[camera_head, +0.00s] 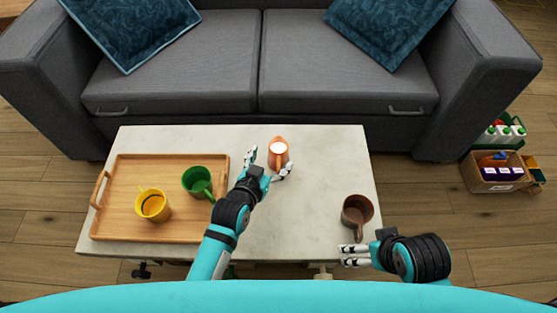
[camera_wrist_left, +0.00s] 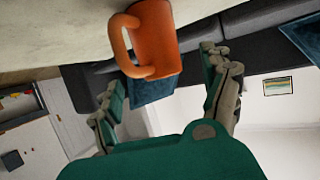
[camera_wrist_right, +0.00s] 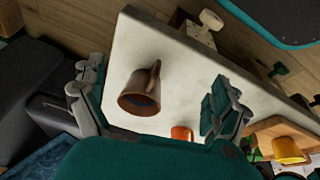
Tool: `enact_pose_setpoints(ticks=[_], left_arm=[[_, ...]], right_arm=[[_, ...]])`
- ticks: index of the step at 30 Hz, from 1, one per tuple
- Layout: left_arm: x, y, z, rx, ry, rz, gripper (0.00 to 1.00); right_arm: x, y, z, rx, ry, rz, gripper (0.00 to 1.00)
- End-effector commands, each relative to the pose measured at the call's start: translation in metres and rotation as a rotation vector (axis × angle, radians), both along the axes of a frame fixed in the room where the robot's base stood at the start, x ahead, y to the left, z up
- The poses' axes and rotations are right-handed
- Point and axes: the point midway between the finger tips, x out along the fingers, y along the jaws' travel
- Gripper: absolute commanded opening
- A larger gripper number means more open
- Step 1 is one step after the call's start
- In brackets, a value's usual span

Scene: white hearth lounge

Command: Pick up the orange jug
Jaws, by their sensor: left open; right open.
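My left gripper (camera_head: 268,165) is open at the near side of the jug, one finger to each side. In the left wrist view the jug (camera_wrist_left: 155,38) shows with its handle, ahead of the open fingers (camera_wrist_left: 165,85). I cannot tell whether the fingers touch it. My right gripper (camera_head: 352,255) is open and empty at the table's front right edge, near a brown mug. The jug also shows small in the right wrist view (camera_wrist_right: 182,133).
A brown mug (camera_head: 357,213) stands at the table's right. A wooden tray (camera_head: 130,168) on the left holds a yellow mug (camera_head: 153,205) and a green mug (camera_head: 197,181). A grey sofa (camera_head: 200,60) is behind the table. A box of goods (camera_head: 497,178) sits on the floor at right.

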Motion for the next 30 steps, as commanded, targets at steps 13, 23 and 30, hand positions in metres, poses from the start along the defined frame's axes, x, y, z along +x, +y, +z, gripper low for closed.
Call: enact_pose_setpoints(ticks=[13,23,30], left_arm=[[0.032,-0.013,-0.011,-0.001,0.0,0.001,0.81],[0.046,-0.019,-0.015,0.0,0.0,0.0,0.81],[0.046,-0.019,-0.015,-0.001,0.0,0.0,0.76]], right_arm=[[0.072,0.023,0.019,0.075,-0.355,0.029,1.0],[0.101,0.033,0.04,0.11,-0.52,0.041,1.0],[0.101,0.033,0.04,0.11,-0.52,0.041,1.0]])
